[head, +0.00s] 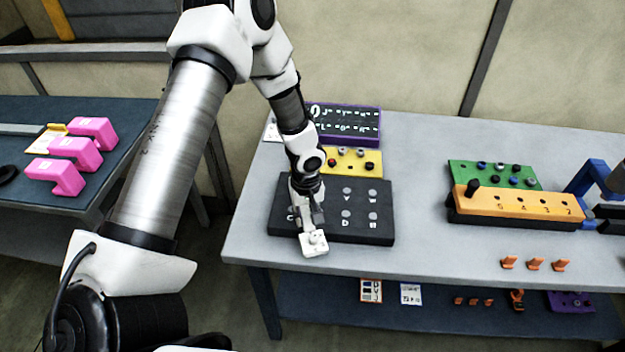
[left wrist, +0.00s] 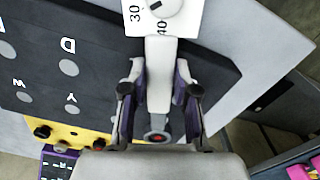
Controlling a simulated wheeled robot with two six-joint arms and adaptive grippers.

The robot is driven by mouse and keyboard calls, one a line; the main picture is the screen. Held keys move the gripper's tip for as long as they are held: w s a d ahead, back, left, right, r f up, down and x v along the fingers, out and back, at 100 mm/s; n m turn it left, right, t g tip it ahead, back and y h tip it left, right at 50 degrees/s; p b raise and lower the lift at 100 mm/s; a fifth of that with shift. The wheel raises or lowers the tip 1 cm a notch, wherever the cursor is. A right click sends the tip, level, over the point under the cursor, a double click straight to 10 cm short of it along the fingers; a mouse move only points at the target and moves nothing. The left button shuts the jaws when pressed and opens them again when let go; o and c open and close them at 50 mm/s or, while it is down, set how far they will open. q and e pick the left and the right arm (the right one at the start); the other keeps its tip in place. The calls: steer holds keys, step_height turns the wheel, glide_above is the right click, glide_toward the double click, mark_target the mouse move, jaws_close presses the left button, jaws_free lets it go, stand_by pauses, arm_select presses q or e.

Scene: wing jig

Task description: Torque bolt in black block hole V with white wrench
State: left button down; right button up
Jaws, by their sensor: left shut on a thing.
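My left gripper (head: 309,214) is shut on the white wrench (head: 314,243) above the front left part of the black block (head: 370,229). In the left wrist view the wrench's pale handle (left wrist: 158,75) stands between the fingers of the gripper (left wrist: 159,100), and its square white head bears a dial marked 30 and 40. The block shows several grey round spots with white letters, one of them D. I cannot tell for sure which spot is V, or whether a bolt sits in it. The gripper and wrench hide the block's left part.
Behind the block lie a yellow block (head: 369,162) with knobs and a purple-edged dark panel (head: 365,126). The grey table is clear between. Pink blocks (head: 55,176) lie on the left table.

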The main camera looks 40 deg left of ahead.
mark_target(285, 223)
stand_by(0.3)
arm_select(q)
steer(key=shift+s+a+m+b, duration=0.55)
steer(key=shift+s+a+m, duration=0.25)
steer(key=shift+m, duration=0.2)
steer(key=shift+s+a+r+m, duration=0.1)
steer(key=shift+s+r+m, duration=0.1)
steer(key=shift+m, duration=0.1)
steer(key=shift+s+a+f+m, duration=0.1)
steer(key=shift+s+a+m, duration=0.3)
steer(key=shift+a+m, duration=0.15)
steer(key=shift+s+a+m, duration=0.4)
steer(key=shift+a+m, duration=0.2)
steer(key=shift+m, duration=0.05)
